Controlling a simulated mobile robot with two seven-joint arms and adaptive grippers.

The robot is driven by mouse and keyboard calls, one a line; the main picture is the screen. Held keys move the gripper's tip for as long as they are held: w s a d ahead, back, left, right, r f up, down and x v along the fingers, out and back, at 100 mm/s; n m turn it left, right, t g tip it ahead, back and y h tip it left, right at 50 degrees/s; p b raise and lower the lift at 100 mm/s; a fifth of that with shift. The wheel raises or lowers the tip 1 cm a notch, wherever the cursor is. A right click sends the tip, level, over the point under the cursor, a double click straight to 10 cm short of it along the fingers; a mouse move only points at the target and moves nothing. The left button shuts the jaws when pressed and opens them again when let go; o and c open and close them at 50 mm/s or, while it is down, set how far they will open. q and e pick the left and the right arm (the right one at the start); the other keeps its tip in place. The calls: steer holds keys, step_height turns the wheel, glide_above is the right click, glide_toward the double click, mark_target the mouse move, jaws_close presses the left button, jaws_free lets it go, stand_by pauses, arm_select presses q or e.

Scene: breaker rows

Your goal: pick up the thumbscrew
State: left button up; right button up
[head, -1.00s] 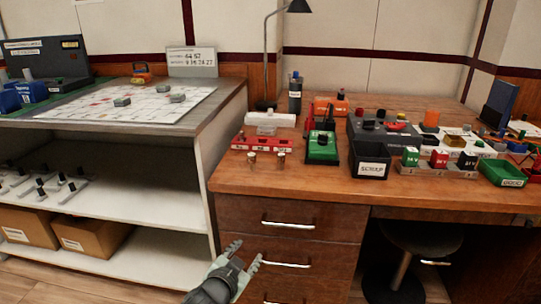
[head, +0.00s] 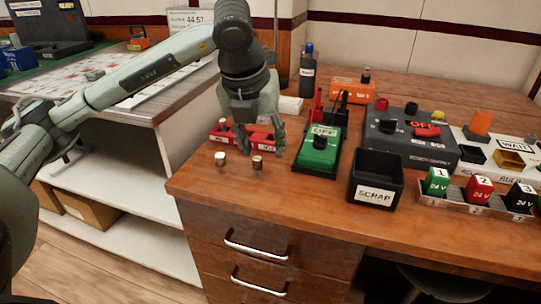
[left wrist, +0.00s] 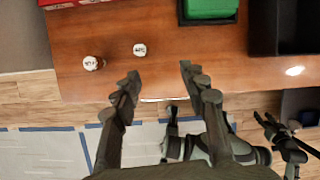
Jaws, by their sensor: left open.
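Two small brass-coloured thumbscrew-like pieces with pale, marked tops stand upright near the desk's front left corner. In the head view they are the left piece (head: 220,158) and the right piece (head: 257,163). The left wrist view shows them too, one at left (left wrist: 91,63) and one nearer the middle (left wrist: 140,49); I cannot read their marks. My left gripper (head: 262,143) is open and empty, above the desk, just behind the right piece in the head view. In the left wrist view its fingertips (left wrist: 160,74) are apart from both pieces.
A red tray (head: 263,139) lies behind the pieces. A green switch box (head: 319,152) and a black SCRAP bin (head: 376,178) stand to the right. A bottle (head: 307,75) stands further back.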

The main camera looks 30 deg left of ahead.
mark_target(257, 159)
arm_select(q)
steer(key=shift+n+y, duration=0.4)
steer(key=shift+y, duration=0.1)
steer(key=w+a+f, duration=0.1)
steer(key=f, duration=0.1)
steer(key=w+a+f, duration=0.1)
steer(key=f, duration=0.1)
steer(key=w+a+f, duration=0.1)
steer(key=f, duration=0.1)
steer(key=shift+a+p, duration=0.25)
steer(key=shift+p, duration=0.1)
jaws_close()
arm_select(e)
steer(key=shift+s+f, duration=0.15)
steer(key=shift+f, duration=0.7)
